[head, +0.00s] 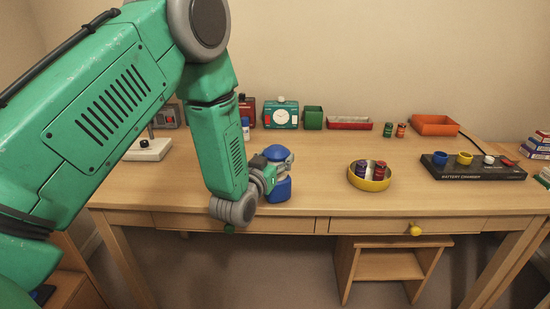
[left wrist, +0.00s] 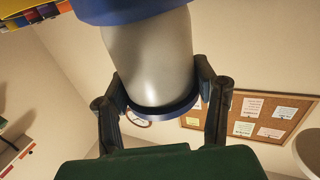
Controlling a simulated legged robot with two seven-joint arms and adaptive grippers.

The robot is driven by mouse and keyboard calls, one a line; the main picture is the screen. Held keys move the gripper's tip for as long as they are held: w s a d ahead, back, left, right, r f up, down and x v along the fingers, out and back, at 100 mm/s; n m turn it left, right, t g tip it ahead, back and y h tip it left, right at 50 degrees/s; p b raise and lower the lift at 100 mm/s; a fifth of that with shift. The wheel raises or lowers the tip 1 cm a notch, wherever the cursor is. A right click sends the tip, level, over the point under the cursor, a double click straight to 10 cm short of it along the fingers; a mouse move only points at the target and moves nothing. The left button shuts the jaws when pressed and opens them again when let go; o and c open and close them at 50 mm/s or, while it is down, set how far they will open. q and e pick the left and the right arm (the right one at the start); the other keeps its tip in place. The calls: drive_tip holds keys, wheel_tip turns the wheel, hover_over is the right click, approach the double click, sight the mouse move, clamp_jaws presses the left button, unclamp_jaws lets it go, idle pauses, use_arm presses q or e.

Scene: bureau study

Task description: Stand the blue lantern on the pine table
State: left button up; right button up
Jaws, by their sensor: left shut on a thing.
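The blue lantern (head: 281,190) has blue ends and a pale middle. It is at the front edge of the pine table (head: 320,165), left of centre, and looks roughly upright. My left gripper (head: 268,174) is shut on it from the left and partly hides it. In the left wrist view the two fingers of my gripper (left wrist: 160,92) sit on either side of the lantern's pale grey body (left wrist: 150,55). I cannot tell whether the lantern's base touches the tabletop. My right gripper is not in view.
A yellow bowl (head: 357,180) with small jars stands to the lantern's right, and a black battery charger (head: 480,174) farther right. A teal clock (head: 281,122), green box (head: 313,119) and trays line the back. The tabletop between lantern and bowl is clear.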

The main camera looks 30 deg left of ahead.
use_arm(q)
drive_tip(key=shift+a+f, duration=0.2)
drive_tip(key=shift+f, duration=0.2)
drive_tip(key=o, duration=1.8)
drive_tip(key=shift+a, duration=0.15)
drive_tip(key=shift+s+d, duration=0.3)
drive_tip(key=shift+s, duration=0.15)
drive_tip(key=s, duration=0.3)
drive_tip(key=s+d, duration=0.1)
drive_tip(key=s, duration=0.7)
drive_tip(key=shift+d+f, duration=0.1)
drive_tip(key=shift+d, duration=0.1)
drive_tip(key=s+d+f+m+g+h, duration=0.1)
drive_tip(key=s+d+f+g, duration=0.3)
drive_tip(key=f, duration=0.6)
drive_tip(key=s+d+f+m+g+h, duration=0.1)
drive_tip(key=s+f+g, duration=0.5)
drive_tip(key=f, duration=0.4)
drive_tip(key=s+f+g, duration=0.2)
drive_tip(key=s, duration=0.3)
drive_tip(key=s+d+f+g, duration=0.1)
drive_tip(key=s+f+g, duration=0.1)
drive_tip(key=s, duration=0.4)
drive_tip(key=s+d+f+g, duration=0.1)
drive_tip(key=s+f+g, duration=0.2)
drive_tip(key=s, duration=0.3)
drive_tip(key=shift+s+d+f+m+h, duration=0.2)
drive_tip(key=shift+d+f+m+h, duration=0.1)
drive_tip(key=shift+h, duration=0.1)
